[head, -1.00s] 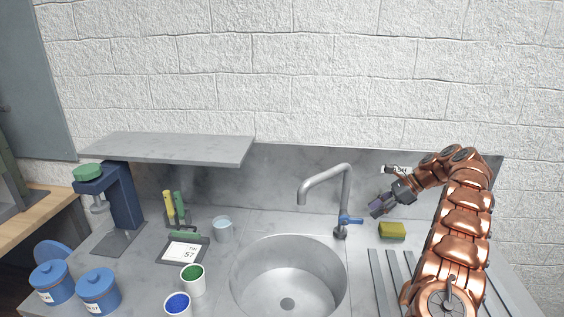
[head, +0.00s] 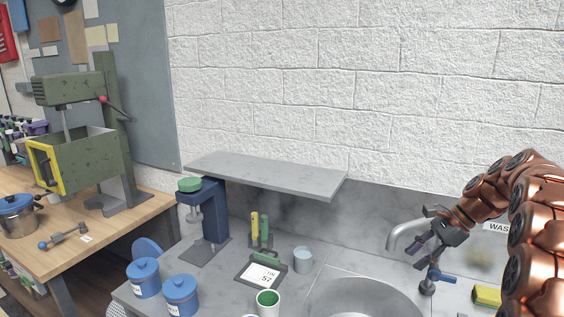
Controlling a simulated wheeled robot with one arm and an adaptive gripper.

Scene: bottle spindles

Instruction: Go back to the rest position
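My gripper (head: 428,246) is at the right of the head view, on the end of my copper-coloured arm. It is above the back right of the sink, in front of the tap (head: 398,236), and hides part of the tap's spout. Its fingers look apart, and I see nothing held between them. The blue tap lever (head: 444,277) shows just below it.
The sink (head: 360,299) and a yellow sponge (head: 487,295) are at lower right. A grey shelf (head: 265,175) overhangs the counter. A green drill press (head: 110,140) stands on a wooden bench.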

